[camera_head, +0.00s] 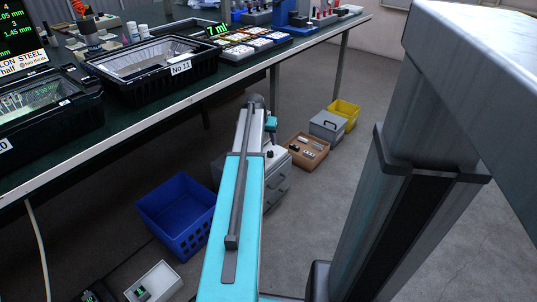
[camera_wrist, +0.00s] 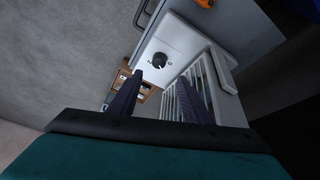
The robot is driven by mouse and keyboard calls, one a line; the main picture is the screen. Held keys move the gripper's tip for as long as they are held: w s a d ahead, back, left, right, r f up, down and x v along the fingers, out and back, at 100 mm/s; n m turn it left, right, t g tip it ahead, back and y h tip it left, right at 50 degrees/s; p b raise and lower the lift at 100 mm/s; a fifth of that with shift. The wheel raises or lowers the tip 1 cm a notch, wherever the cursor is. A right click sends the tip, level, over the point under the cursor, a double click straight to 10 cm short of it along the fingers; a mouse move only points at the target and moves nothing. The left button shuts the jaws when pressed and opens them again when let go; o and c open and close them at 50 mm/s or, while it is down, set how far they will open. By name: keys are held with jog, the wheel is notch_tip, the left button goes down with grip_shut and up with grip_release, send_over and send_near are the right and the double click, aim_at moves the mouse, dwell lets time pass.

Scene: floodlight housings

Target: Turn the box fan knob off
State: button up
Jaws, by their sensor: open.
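The box fan (camera_wrist: 182,37) shows in the wrist view as a pale box with a slatted grille on the side toward the lower right. Its round black knob (camera_wrist: 159,60) is on the flat white top panel, with small dark marks beside it. I cannot clearly read which mark the knob points to. My gripper (camera_wrist: 159,77) is open and empty, its two dark fingers apart. The knob appears between and just beyond the fingertips, with no visible contact. In the head view the fan (camera_head: 277,190) stands on the floor, partly hidden behind my arm.
A blue crate (camera_head: 178,212) stands left of the fan. A brown box (camera_head: 308,150), a grey case (camera_head: 326,125) and a yellow bin (camera_head: 345,112) stand beyond it to the right. A long workbench (camera_head: 232,72) with black trays runs along the left. Open floor lies to the right.

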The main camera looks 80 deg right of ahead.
aim_at(270, 152)
jog(key=b+x, duration=0.3)
jog(key=x, duration=0.7)
jog(key=shift+f+b, duration=0.1)
jog(key=shift+b, duration=0.2)
jog(key=shift+c, duration=0.4)
